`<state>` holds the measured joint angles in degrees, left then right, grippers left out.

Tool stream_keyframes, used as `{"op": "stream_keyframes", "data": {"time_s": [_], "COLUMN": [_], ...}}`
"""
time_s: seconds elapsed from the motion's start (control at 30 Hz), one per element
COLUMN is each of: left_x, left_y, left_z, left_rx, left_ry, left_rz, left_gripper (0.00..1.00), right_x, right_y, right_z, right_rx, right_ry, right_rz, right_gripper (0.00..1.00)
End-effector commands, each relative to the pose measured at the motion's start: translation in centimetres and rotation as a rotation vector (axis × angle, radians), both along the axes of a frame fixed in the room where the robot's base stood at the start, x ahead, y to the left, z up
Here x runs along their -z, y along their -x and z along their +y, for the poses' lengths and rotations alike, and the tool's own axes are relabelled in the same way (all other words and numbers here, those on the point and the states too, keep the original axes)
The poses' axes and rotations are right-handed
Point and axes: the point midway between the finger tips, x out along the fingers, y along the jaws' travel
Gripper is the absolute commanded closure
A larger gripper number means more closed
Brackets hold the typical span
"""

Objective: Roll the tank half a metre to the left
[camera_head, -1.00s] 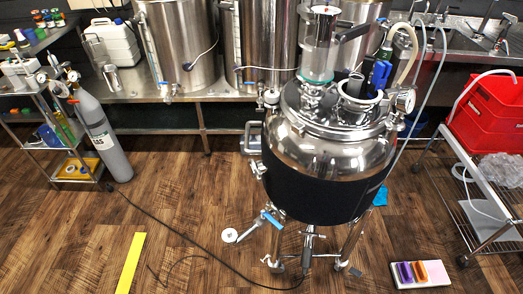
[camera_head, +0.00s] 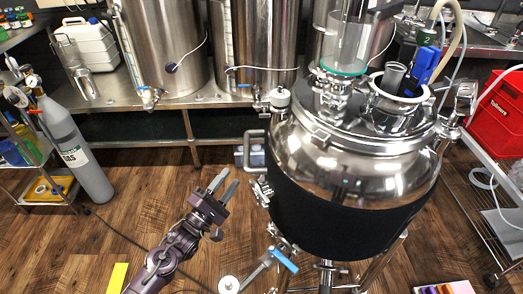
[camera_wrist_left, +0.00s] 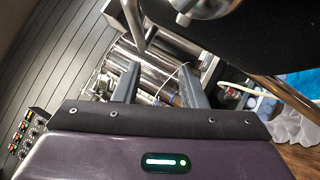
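The tank (camera_head: 350,150) is a shiny steel vessel with a black jacket, standing on metal legs right of centre in the head view. It has a metal side handle (camera_head: 252,150) on its left and a blue-levered valve (camera_head: 280,260) low down. My left gripper (camera_head: 222,182) is open and empty, left of the tank and a little below the handle, apart from it. In the left wrist view, the two fingers (camera_wrist_left: 160,85) stand apart with nothing gripped between them. The tank's dark underside (camera_wrist_left: 240,35) fills the upper right there. My right gripper is not seen.
A grey gas cylinder (camera_head: 75,150) stands at the left beside a small cart. A steel bench (camera_head: 150,100) with large vessels runs along the back. A wire cart with a red crate (camera_head: 497,115) is at the right. A yellow strip (camera_head: 117,278) lies on the open wood floor to the left.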

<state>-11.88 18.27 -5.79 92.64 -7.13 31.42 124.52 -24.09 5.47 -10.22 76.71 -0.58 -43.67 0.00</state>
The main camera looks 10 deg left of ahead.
Motion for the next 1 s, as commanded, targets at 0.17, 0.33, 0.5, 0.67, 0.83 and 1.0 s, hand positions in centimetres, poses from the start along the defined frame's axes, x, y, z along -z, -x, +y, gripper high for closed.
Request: {"op": "stream_keyframes", "data": {"time_s": [0.17, 0.33, 0.5, 0.67, 0.83, 1.0], "left_x": [-3.3, -4.4, -5.4, -6.1, -6.3, -6.3], "left_y": [0.2, -1.4, -3.8, -5.5, -6.2, -6.3], "left_z": [-0.7, -1.4, -2.5, -3.2, -3.6, -3.6], "left_rx": [0.079, 0.084, 0.083, 0.081, 0.081, 0.081], "left_ry": [0.124, 0.133, 0.132, 0.131, 0.130, 0.130], "left_rz": [-0.052, -0.057, -0.055, -0.053, -0.051, -0.051], "left_gripper": [0.62, 0.62, 0.62, 0.62, 0.62, 0.62], "right_x": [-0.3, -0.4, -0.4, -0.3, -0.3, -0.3], "right_y": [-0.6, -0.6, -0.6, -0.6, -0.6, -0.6], "right_z": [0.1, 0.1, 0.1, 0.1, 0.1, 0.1], "right_rx": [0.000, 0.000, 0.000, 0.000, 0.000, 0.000], "right_ry": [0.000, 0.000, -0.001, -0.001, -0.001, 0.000], "right_rz": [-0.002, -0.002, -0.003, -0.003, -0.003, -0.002], "right_gripper": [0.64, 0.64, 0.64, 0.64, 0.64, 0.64]}}
